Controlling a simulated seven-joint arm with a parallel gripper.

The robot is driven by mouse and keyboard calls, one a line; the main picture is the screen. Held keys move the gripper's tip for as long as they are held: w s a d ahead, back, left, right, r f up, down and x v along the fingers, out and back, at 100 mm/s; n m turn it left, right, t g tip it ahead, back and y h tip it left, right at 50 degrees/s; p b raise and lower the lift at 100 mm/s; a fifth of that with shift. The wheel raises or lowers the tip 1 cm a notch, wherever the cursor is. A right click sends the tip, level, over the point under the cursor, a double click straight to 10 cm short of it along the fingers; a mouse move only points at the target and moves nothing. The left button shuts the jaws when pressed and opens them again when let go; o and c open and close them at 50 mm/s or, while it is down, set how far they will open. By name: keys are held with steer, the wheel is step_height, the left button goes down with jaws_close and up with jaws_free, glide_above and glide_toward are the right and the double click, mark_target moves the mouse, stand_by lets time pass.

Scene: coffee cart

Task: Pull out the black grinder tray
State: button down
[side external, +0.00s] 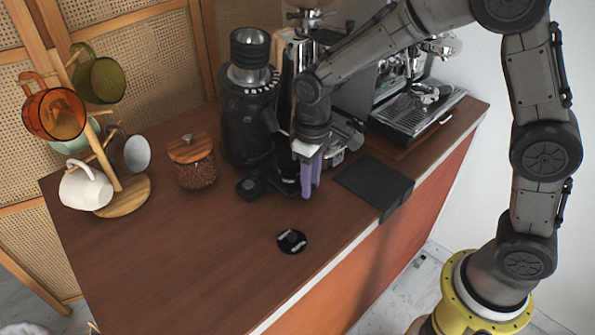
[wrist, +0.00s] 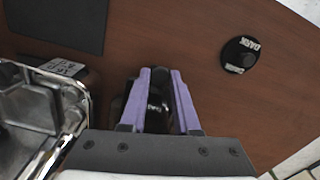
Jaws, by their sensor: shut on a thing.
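The black grinder (side external: 248,118) stands upright on the wooden counter. The black grinder tray (side external: 286,185) sits low at the grinder's base, partly hidden by my gripper in the side view. My gripper (side external: 311,190) points down with its purple fingers at the tray. In the wrist view my gripper (wrist: 160,75) has its two fingers on either side of a dark, glossy part of the tray (wrist: 157,110). It is shut on that part. The rest of the tray is hidden under the gripper body in that view.
A black mat (side external: 372,182) lies over the counter's front edge. A black "DARK" disc (side external: 291,241) lies on clear counter. A coffee jar (side external: 195,165) and mug tree (side external: 125,193) stand left. The espresso machine (side external: 420,105) stands right.

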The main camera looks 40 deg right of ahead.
steer(key=shift+s+r, duration=0.1)
steer(key=shift+s, duration=0.95)
steer(key=c, duration=0.6)
jaws_free()
step_height(320, 180, up, 14)
steer(key=shift+f, duration=0.1)
